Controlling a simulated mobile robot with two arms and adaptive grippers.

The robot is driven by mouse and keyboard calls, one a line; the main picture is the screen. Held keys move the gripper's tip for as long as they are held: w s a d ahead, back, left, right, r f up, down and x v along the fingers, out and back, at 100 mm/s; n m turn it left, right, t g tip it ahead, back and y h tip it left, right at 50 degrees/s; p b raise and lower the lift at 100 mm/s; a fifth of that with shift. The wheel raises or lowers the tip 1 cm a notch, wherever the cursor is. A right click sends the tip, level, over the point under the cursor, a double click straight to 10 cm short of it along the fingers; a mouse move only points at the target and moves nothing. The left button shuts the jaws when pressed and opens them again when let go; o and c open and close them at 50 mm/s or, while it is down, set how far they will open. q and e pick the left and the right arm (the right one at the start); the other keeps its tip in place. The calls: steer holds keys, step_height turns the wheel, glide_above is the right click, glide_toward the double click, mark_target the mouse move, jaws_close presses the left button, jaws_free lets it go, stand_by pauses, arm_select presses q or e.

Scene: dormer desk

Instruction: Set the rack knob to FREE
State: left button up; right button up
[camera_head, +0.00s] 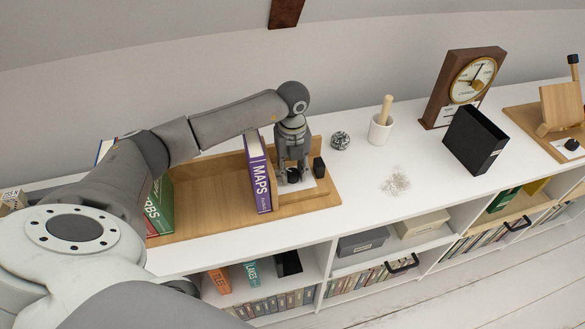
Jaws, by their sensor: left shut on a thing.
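The wooden rack (200,195) lies on the white shelf top at the left, with a purple MAPS book (258,172) standing in it. My left gripper (292,174) points down at the rack's right end, just right of the MAPS book. It is shut on the black rack knob (293,176), which shows only in part between the fingers. A white label plate (309,181) lies under the knob; its words and the knob's setting are too small or covered to read. My right gripper is not in view.
A small black block (319,167) stands close right of the gripper. A green book (160,206) stands in the rack behind my arm. Further right are a metal ball (340,140), a white mortar (380,131), a clock (466,85) and a black binder (474,139).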

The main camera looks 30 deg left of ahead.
mark_target(292, 172)
arm_select(q)
steer(key=shift+a+r+n, duration=0.1)
steer(key=shift+n, duration=1.2)
steer(key=o, duration=1.1)
steer(key=shift+c, duration=0.2)
step_height(292, 172, up, 12)
